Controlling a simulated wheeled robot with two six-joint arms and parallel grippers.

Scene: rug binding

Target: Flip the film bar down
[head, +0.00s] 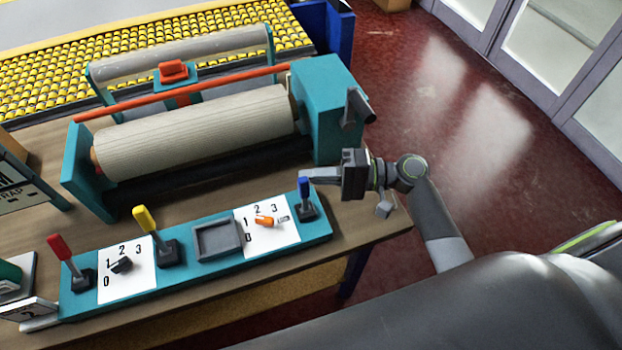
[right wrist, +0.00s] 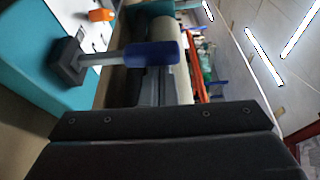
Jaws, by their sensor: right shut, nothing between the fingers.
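The machine on the bench has a long red bar (head: 190,92) running in front of a grey roller (head: 180,54) on teal arms, above a large cream roll (head: 195,133). I cannot tell for sure which of these is the film bar. A teal control panel (head: 185,268) in front carries a red lever (head: 60,250), a yellow lever (head: 146,222) and a blue lever (head: 304,188), all standing up. My right gripper (head: 306,176) is shut and empty, its tips beside the top of the blue lever. The blue lever (right wrist: 150,55) shows close in the right wrist view; contact is unclear. My left gripper is out of view.
The panel also holds a black knob (head: 121,265), an orange knob (head: 264,221) and a grey square tray (head: 217,240). A teal housing (head: 325,105) stands behind my right gripper. A yellow roller conveyor (head: 50,85) lies behind. The red floor (head: 450,110) at the right is clear.

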